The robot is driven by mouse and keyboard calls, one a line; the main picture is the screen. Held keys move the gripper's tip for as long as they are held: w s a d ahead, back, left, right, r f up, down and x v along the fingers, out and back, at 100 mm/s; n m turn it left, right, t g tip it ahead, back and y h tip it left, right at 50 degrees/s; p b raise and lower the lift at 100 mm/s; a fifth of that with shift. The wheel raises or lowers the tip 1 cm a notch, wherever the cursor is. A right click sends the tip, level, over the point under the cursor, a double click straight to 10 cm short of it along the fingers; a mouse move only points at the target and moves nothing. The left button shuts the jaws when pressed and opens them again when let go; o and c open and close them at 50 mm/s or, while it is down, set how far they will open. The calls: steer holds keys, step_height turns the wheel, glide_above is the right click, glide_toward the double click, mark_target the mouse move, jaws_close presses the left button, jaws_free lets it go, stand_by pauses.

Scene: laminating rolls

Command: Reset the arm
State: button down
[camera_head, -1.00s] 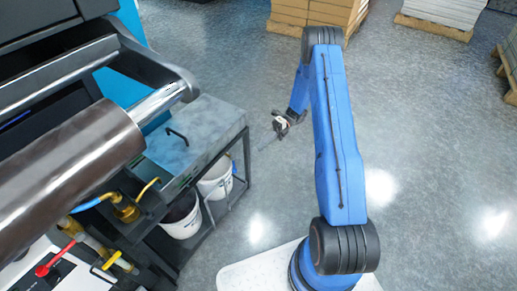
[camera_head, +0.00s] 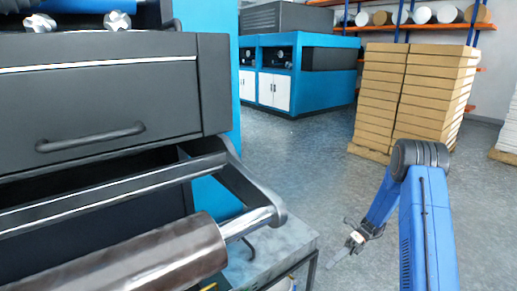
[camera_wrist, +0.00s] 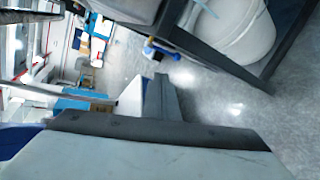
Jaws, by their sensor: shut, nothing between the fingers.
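My gripper (camera_head: 338,256) hangs at the end of my blue arm, low and right of centre in the head view, over the grey floor and right of a metal table. Its fingers are shut with nothing between them. In the wrist view my gripper's fingers (camera_wrist: 158,100) are seen close up and blurred, pointing away over the floor, clear of anything. My blue arm is bent at its upper joint at right, and its lower part is cut off by the frame.
A brown laminating roll (camera_head: 130,262) on the dark machine (camera_head: 110,100) is at left. The metal table (camera_head: 285,240) lies just left of my gripper. Stacked cardboard (camera_head: 412,95) stands behind my arm. A white bucket (camera_wrist: 232,30) shows in the wrist view. Open floor lies between.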

steer(key=s+a+r+n+t+h, duration=0.1)
steer(key=s+r+n+h, duration=0.1)
steer(key=s+r+n, duration=0.45)
steer(key=s+a+r+n+t+h, duration=0.1)
steer(key=s+r+n+h, duration=0.15)
steer(key=r, duration=0.65)
steer(key=s+a+r+n+t+h, duration=0.1)
steer(key=s+r+n+h, duration=0.3)
steer(key=r, duration=0.4)
steer(key=s+d+r+n+t+h, duration=0.1)
steer(key=s+r+n+t, duration=0.3)
steer(key=s, duration=0.6)
steer(key=s+d+r+n+t+h, duration=0.1)
steer(key=s+r+n+t, duration=0.3)
steer(key=s+n, duration=0.5)
steer(key=s+h, duration=0.1)
steer(key=s, duration=0.1)
steer(key=shift+s+r+n, duration=0.2)
steer(key=shift+s+n, duration=0.1)
